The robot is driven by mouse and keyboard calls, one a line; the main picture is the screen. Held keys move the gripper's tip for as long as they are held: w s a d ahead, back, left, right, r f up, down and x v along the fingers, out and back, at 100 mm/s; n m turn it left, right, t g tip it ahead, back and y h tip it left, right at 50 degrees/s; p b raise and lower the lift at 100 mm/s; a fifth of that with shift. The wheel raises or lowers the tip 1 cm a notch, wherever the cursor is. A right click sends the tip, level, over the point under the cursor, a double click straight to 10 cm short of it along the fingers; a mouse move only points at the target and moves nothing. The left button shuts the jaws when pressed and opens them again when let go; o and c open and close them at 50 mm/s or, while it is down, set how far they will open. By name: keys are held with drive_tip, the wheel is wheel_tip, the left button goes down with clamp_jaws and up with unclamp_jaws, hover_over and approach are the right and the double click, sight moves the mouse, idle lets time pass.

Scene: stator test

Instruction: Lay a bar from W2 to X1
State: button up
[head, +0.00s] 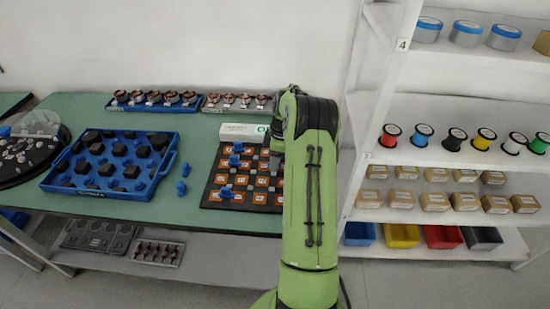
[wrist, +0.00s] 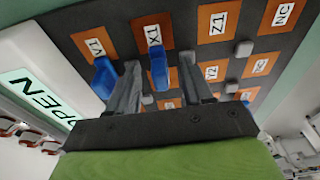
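The dark terminal board (head: 210,199) with orange labelled tiles lies on the green table. In the wrist view, an orange tile marked X1 (wrist: 153,33) is near the top centre, with a blue upright piece (wrist: 158,72) at its lower edge. A second blue piece (wrist: 104,77) stands by the tile to its left. My gripper (wrist: 160,72) points at the board. Its two grey fingers are apart, one on each side of the blue piece by X1, with gaps visible. No W2 label is readable. In the head view my arm hides part of the board.
Blue pieces (head: 226,191) stand on the board and two (head: 182,188) lie on the table to its left. A white box with green lettering (head: 243,132) is behind the board. A blue tray (head: 60,184) of dark parts is at left; shelves (head: 440,156) are at right.

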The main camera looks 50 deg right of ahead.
sight(282, 167)
drive_tip(key=shift+r, duration=0.1)
wheel_tip(282, 167, up, 15)
drive_tip(key=s+d+p, duration=0.1)
drive_tip(key=s+p, duration=0.1)
drive_tip(key=p, duration=0.1)
drive_tip(key=shift+d+r+p, duration=0.2)
drive_tip(key=shift+d+p, duration=0.05)
drive_tip(key=shift+p, duration=0.05)
drive_tip(key=shift+w, duration=0.1)
idle(0.6)
drive_tip(key=s+a+r+m+h, duration=0.1)
drive_tip(key=a+r, duration=0.3)
drive_tip(key=a, duration=0.4)
drive_tip(key=s+a+r+m+t, duration=0.15)
drive_tip(key=a+r, duration=0.25)
drive_tip(key=a, duration=0.4)
drive_tip(key=s+a+r+m+h, duration=0.1)
drive_tip(key=a+r, duration=0.4)
drive_tip(key=a, duration=0.3)
drive_tip(key=s+a+f+m+t, duration=0.2)
drive_tip(key=s+a+f+m, duration=0.1)
drive_tip(key=s+a, duration=0.8)
drive_tip(key=s+m, duration=0.1)
drive_tip(key=s, duration=0.4)
drive_tip(key=shift+f+t+y, duration=0.3)
drive_tip(key=shift+t+y, duration=0.05)
drive_tip(key=shift+y, duration=0.05)
